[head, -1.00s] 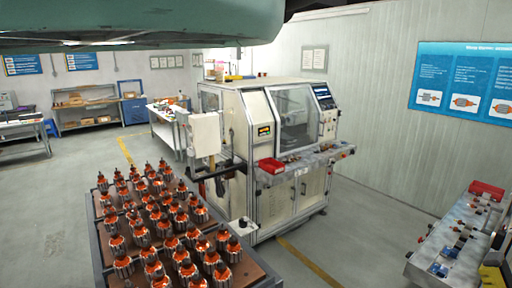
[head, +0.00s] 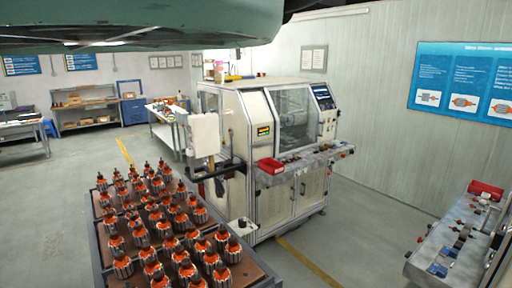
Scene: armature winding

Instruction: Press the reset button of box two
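No box in the head view carries a readable label, so I cannot tell which one is box two, and no reset button can be made out. A pale control box (head: 203,135) is mounted on the left side of the winding machine (head: 252,175). A small white box (head: 243,227) with a dark knob stands at the right corner of the armature cart. The machine's front panel (head: 325,98) has a dark screen with small controls beneath it. My gripper is not in view.
A cart (head: 180,245) full of orange and steel armatures stands at the front left. A red bin (head: 271,166) sits on the machine's front shelf. A bench (head: 450,245) with fixtures is at the right. Clear floor (head: 350,240) lies between machine and bench.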

